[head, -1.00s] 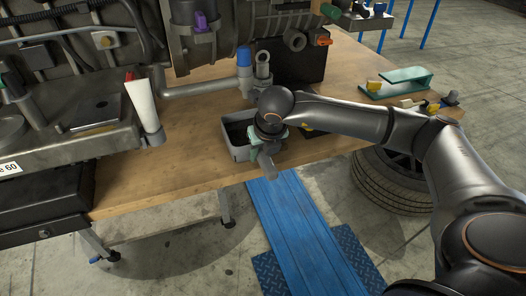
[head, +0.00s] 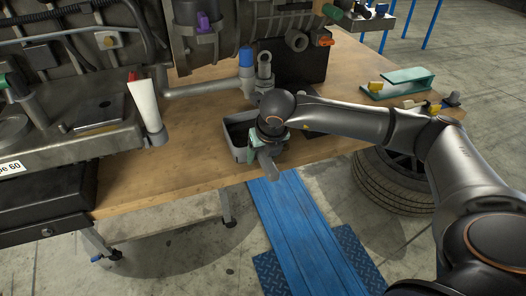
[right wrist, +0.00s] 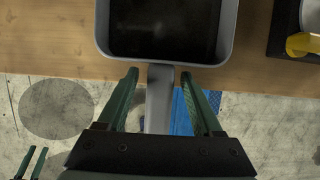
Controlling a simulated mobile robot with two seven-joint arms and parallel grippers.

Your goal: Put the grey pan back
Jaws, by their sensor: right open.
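The grey pan (head: 229,142) is a rectangular open tray with a dark inside. It is at the front edge of the wooden workbench, partly hidden by my right arm in the head view. In the right wrist view the pan (right wrist: 228,40) is at the top, with its grey handle (right wrist: 160,100) pointing towards me. My right gripper (right wrist: 158,75) is open, its green fingers on either side of the handle with gaps visible. I cannot tell the height difference. My left gripper is not seen in the head view.
The engine (head: 110,45) stands behind and left. A blue-capped pipe (head: 246,62) rises behind the pan. A teal bracket (head: 398,82) lies right on the bench (head: 190,150). A tyre (head: 390,185) and blue ramp (head: 300,235) are below. Small green prongs (right wrist: 32,163) at lower left are unclear.

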